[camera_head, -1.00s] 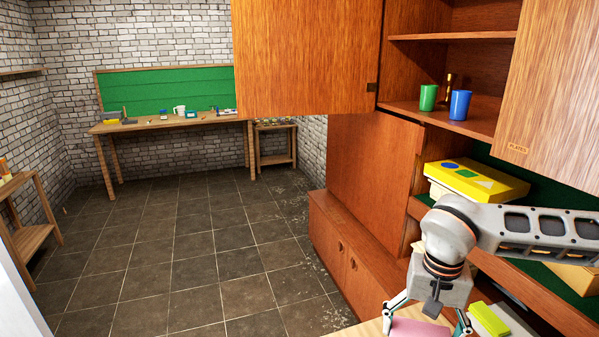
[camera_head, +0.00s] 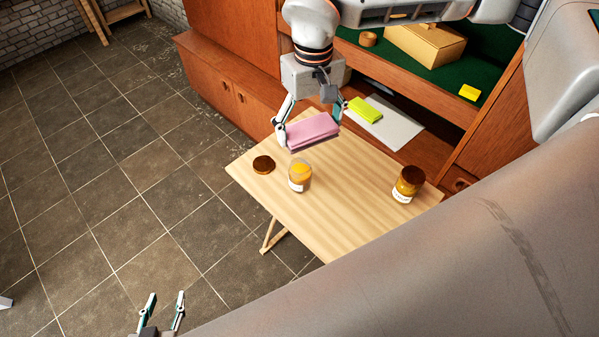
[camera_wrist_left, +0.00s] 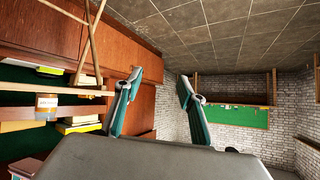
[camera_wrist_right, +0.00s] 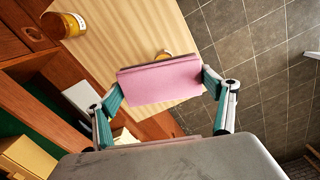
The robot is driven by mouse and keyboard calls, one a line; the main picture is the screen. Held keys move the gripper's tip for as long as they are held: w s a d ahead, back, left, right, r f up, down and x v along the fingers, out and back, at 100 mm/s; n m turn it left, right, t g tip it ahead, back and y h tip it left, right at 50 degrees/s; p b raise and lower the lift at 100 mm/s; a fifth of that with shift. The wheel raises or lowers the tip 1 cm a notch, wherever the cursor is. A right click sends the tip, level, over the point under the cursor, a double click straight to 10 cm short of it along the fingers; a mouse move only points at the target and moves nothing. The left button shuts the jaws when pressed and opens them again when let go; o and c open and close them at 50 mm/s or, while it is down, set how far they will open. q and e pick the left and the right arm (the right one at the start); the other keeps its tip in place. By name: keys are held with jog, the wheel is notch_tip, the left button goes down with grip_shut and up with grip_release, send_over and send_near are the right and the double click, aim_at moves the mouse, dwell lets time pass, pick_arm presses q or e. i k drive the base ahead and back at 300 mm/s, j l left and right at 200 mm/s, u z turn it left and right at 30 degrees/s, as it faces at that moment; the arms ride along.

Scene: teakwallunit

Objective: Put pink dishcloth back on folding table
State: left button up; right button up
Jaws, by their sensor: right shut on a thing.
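The pink dishcloth (camera_head: 312,131) is folded into a flat block and held in my right gripper (camera_head: 309,128), one finger at each end. In the head view it appears over the far left part of the folding table (camera_head: 335,215). The right wrist view shows the cloth (camera_wrist_right: 160,80) between both fingers with the tabletop (camera_wrist_right: 125,45) behind it; the height of the gap is hard to tell. My left gripper (camera_head: 163,312) is open and empty, over the floor at the lower left. Its spread fingers also show in the left wrist view (camera_wrist_left: 158,100).
On the table stand an open jar (camera_head: 300,175), a dark lid (camera_head: 263,164) beside it, and a lidded jar (camera_head: 408,184) at the right. The table's middle is bare.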

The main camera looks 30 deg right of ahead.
aim_at(319, 170)
jog(key=i+j, duration=0.1)
jog(key=i, duration=0.2)
jog(key=i+j, duration=0.1)
jog(key=i, duration=0.15)
jog(key=i+j+z, duration=0.15)
jog(key=z, duration=0.25)
jog(key=i+j+z, duration=0.25)
jog(key=z, duration=0.15)
jog(key=i, duration=0.1)
